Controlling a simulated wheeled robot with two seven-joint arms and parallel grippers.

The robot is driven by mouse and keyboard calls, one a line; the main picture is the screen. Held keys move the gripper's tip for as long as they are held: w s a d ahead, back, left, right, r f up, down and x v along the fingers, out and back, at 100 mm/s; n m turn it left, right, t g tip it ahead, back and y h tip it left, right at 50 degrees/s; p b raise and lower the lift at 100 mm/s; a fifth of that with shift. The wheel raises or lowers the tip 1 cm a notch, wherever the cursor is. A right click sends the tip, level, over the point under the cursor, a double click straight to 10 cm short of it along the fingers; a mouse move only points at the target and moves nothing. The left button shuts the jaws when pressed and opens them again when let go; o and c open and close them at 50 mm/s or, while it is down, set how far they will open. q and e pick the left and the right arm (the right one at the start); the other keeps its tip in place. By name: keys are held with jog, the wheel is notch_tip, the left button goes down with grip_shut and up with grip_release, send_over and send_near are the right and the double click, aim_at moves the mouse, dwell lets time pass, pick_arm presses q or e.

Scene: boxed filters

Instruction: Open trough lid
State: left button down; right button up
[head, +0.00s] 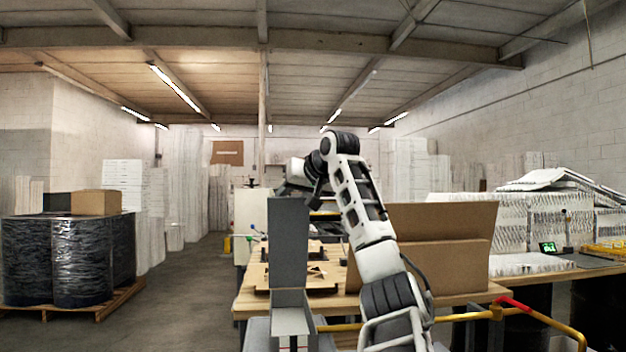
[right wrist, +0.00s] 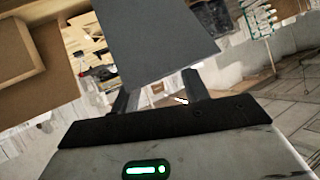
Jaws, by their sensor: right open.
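The trough (head: 291,322) is a narrow grey box at the lower middle of the head view. A tall flat grey panel, which looks like its lid (head: 288,240), stands upright at the trough's far end. My right gripper (head: 312,186) is near the panel's top edge, with the arm rising at its right. In the right wrist view the lid (right wrist: 155,38) is a large grey plate just beyond the fingers of the right gripper (right wrist: 157,84). The fingers are spread, with nothing visibly clamped; whether they touch the lid I cannot tell. My left gripper is not in view.
A wooden table (head: 460,299) holds an open cardboard box (head: 440,262) right of my arm. A yellow rail (head: 545,320) crosses at lower right. White filters (head: 510,225) stack behind. Wrapped drums (head: 75,260) stand on a pallet at left, with clear floor (head: 190,290) between.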

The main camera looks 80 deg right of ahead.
jog(key=b+v, duration=0.1)
jog(key=v, duration=1.2)
jog(key=shift+s+a+r, duration=0.15)
jog(key=shift+s+a, duration=0.1)
